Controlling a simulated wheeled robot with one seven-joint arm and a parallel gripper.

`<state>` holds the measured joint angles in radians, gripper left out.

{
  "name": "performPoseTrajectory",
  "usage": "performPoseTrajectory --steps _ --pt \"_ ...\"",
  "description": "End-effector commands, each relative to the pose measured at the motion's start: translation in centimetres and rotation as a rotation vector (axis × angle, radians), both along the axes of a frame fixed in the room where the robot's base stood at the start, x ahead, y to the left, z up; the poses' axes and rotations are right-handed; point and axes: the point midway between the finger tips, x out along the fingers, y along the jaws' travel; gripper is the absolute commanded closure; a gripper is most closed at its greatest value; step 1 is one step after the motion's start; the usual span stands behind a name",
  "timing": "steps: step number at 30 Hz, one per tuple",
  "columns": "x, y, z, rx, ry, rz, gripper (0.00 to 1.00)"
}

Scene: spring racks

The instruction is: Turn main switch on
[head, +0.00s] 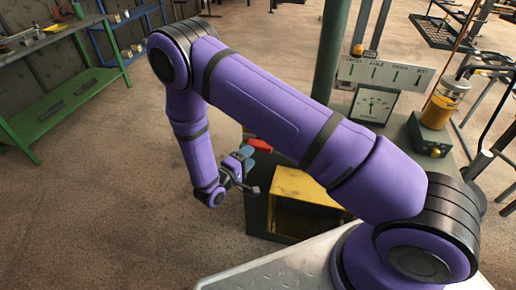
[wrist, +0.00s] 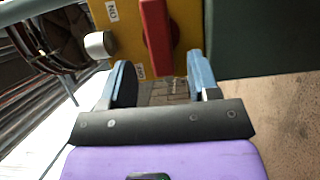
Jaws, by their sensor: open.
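The main switch shows in the wrist view as a long red handle (wrist: 156,35) on a yellow panel (wrist: 187,20). The handle runs nearly straight up and down in the picture. An inverted "ON" label (wrist: 112,12) is at its upper left; another label (wrist: 141,72), partly hidden, is near its lower end. My gripper (wrist: 159,66) is open, its two blue fingers on either side of the handle's lower end. I cannot tell whether they touch it. In the head view my gripper (head: 245,170) is beside a dark cabinet with a yellow part (head: 300,187).
A silver round knob (wrist: 100,45) sits left of the handle, near the left finger. A green workbench (head: 65,95) stands at the far left. A gauge panel (head: 375,103) and a green post (head: 332,50) are behind my arm. The floor left of my gripper is clear.

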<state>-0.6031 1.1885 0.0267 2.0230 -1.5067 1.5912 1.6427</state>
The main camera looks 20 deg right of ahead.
Motion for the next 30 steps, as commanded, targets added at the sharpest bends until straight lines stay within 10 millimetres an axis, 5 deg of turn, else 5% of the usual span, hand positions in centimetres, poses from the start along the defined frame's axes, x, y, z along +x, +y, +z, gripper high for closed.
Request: performPoseTrajectory --steps 9,22,30 --pt "2.4 -4.0 0.0 0.000 0.000 -0.003 0.45" --pt "2.9 -4.8 0.0 0.000 0.000 -0.001 0.45" --pt "2.9 -4.8 0.0 0.000 0.000 -0.001 1.00"
